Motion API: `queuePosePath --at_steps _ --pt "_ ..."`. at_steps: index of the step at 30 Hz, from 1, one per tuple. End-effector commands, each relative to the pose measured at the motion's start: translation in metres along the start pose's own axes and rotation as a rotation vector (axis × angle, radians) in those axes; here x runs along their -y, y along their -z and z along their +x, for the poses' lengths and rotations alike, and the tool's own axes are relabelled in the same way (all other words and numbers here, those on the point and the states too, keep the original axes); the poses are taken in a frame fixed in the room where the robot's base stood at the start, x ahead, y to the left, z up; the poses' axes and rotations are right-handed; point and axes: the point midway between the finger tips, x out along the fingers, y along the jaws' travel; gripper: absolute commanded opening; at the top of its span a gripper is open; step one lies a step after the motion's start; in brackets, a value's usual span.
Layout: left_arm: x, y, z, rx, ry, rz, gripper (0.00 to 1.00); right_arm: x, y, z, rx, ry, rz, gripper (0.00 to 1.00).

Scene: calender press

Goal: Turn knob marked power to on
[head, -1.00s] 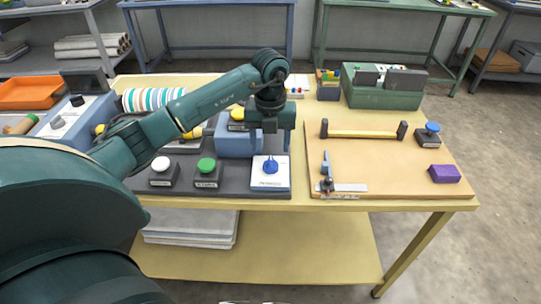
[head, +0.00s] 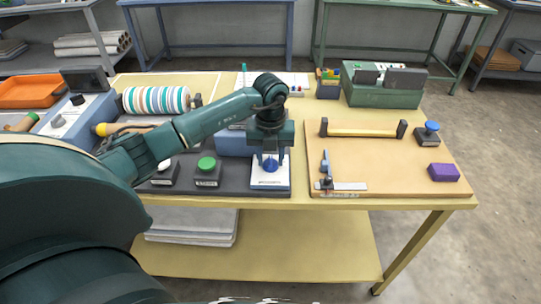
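A blue knob (head: 269,165) sits on a white plate (head: 270,183) at the front right of the dark press base. The lettering on the plate is too small to read surely. My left gripper (head: 270,160) points straight down over this knob, with one finger on each side of it. The fingers are apart and look open; I cannot tell whether they touch the knob. The gripper body hides what lies just behind the knob. My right gripper is not in view.
A green button (head: 207,164) and a white button (head: 164,165) stand to the left on the same base. A blue block (head: 233,142) lies behind. A wooden board (head: 380,160) with a yellow-barred handle (head: 362,133) and a purple block (head: 444,172) is to the right.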

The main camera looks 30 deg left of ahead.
Motion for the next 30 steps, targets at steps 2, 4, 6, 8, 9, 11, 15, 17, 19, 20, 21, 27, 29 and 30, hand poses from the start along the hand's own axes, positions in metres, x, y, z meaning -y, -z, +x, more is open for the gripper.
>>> queuePosePath --at_steps 2,4,6,8,9,11,15,17,19,20,21,27,29,30 --pt "-0.0003 -0.0001 -0.0003 0.0 -0.001 0.0 0.28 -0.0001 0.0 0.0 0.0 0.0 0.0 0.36" --pt "-0.0003 -0.0001 -0.0003 0.0 -0.001 0.0 0.22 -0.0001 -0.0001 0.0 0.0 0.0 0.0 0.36" --pt "-0.0004 -0.0002 -0.0004 0.0 -0.001 -0.001 0.17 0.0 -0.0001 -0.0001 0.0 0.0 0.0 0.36" --pt "-0.0004 -0.0002 -0.0004 0.0 -0.001 -0.001 0.14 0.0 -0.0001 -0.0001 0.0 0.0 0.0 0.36" --pt "-0.0005 -0.0002 -0.0004 0.0 -0.001 0.0 0.14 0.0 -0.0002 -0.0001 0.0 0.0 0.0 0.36" --pt "-0.0005 -0.0003 -0.0004 0.0 -0.001 0.003 0.14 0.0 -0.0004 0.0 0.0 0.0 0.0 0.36" --pt "-0.0007 -0.0007 -0.0004 0.001 -0.002 0.025 0.14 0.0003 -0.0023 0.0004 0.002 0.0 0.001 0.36" --pt "-0.0007 -0.0009 -0.0003 0.002 -0.002 0.045 0.14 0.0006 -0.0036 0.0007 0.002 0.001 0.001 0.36" --pt "-0.0005 -0.0007 0.0001 0.001 -0.002 0.077 0.14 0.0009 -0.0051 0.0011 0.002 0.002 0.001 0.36" --pt "-0.0005 -0.0006 0.0002 0.0 -0.002 0.095 0.14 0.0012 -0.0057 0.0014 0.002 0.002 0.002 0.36" --pt "-0.0005 -0.0007 0.0002 0.0 -0.002 0.118 0.14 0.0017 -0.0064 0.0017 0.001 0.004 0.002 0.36" --pt "-0.0004 -0.0012 0.0006 0.002 -0.002 0.28 0.14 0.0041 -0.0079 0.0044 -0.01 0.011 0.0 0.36" --pt "-0.0004 -0.0011 0.0008 0.002 -0.001 0.335 0.14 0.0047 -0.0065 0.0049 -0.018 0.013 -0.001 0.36" --pt "-0.0007 -0.0012 0.001 0.002 -0.002 0.373 0.14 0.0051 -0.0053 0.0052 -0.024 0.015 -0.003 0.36"
